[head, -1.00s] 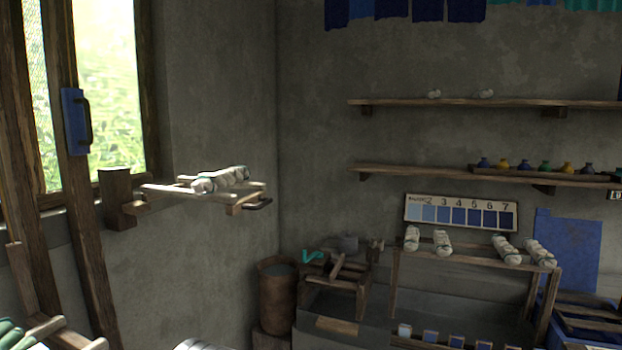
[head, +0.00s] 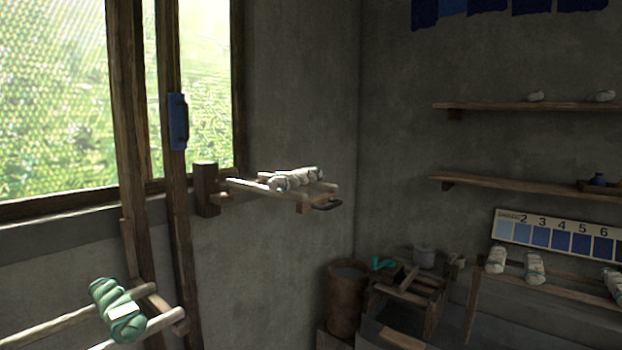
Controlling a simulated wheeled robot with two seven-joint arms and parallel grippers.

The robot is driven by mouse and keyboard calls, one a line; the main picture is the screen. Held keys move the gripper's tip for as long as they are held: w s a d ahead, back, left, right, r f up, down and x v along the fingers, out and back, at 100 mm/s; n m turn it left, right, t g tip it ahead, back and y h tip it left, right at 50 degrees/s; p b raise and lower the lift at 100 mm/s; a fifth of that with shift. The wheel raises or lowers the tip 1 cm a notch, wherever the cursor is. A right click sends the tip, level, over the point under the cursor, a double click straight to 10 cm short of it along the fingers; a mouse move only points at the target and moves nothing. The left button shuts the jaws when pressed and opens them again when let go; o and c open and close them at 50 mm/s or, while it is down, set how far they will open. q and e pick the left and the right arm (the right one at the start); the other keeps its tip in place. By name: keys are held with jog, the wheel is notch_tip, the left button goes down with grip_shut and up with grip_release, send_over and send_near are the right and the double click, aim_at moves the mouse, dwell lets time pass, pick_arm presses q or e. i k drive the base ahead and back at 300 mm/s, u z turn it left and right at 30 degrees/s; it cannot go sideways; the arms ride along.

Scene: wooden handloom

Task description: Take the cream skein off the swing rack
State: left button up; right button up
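The swing rack (head: 254,188) is a wooden frame of bars that juts out from a dark post by the window. Cream skeins (head: 297,178) lie close together across its bars near the outer end; I cannot tell exactly how many. A dark handle-like piece (head: 326,203) sits at the rack's outer end. Neither of my grippers shows in the head view.
A green skein (head: 116,309) with a white tag lies on wooden bars at the lower left. A numbered blue colour chart (head: 556,236) and more pale skeins (head: 496,259) are at the right. Wall shelves (head: 525,107) are above.

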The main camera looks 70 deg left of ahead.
aim_at(282, 180)
jog(key=z, duration=0.05)
jog(key=i, duration=1.25)
jog(key=u, duration=2.4)
